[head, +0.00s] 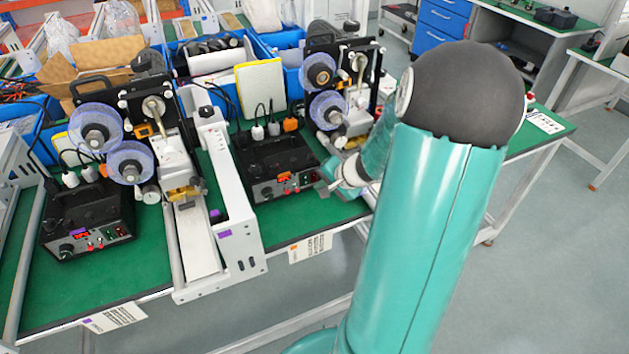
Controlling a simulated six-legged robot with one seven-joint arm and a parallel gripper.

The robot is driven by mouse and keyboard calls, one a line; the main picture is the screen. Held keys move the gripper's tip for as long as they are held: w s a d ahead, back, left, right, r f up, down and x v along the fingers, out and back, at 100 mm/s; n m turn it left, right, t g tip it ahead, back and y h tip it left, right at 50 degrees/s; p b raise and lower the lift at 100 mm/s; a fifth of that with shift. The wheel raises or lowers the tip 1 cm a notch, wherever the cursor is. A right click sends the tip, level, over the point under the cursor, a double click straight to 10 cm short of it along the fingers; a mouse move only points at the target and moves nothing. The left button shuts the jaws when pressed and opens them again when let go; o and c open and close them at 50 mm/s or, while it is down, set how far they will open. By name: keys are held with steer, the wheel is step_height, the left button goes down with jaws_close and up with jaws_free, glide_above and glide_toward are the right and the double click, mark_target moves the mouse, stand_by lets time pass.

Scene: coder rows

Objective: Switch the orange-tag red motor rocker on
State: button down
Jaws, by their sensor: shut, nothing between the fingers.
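The orange-tag coder's black control box (275,160) stands on the green bench near the middle of the view. Its front panel has a dark knob, a small lit display and several small red controls (296,186). The red motor rocker is among the controls toward the panel's right end, but it is too small to tell its position. An orange tag (294,249) marks the label at the bench's front edge. My gripper (323,187) is shut and empty, just right of the panel's right end. I cannot tell whether it touches the panel. My arm hides part of the coder's right side.
A similar control box (88,215) stands at the left, with a purple-tag label (115,317) below it. A white conveyor frame (232,195) rises between the boxes. Reels and a coder head (320,70) stand behind my gripper. Grey floor is clear in front.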

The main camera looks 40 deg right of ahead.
steer(key=shift+w, duration=0.1)
steer(key=shift+w+d+f, duration=0.1)
steer(key=shift+w+d, duration=0.05)
steer(key=shift+w, duration=0.1)
steer(key=shift+w+d, duration=0.1)
steer(key=shift+w, duration=0.25)
stand_by(0.6)
steer(key=shift+s, duration=0.15)
steer(key=shift+s+a, duration=0.25)
steer(key=shift+s, duration=0.35)
steer(key=shift+s+a+r, duration=0.15)
steer(key=shift+s+a, duration=0.1)
steer(key=shift+s, duration=0.55)
steer(key=shift+s+a+r, duration=0.15)
steer(key=shift+s+a, duration=0.05)
steer(key=shift+s, duration=0.55)
steer(key=shift+s+a+r, duration=0.15)
steer(key=shift+s+a, duration=0.1)
steer(key=shift+s, duration=0.55)
steer(key=shift+s, duration=0.1)
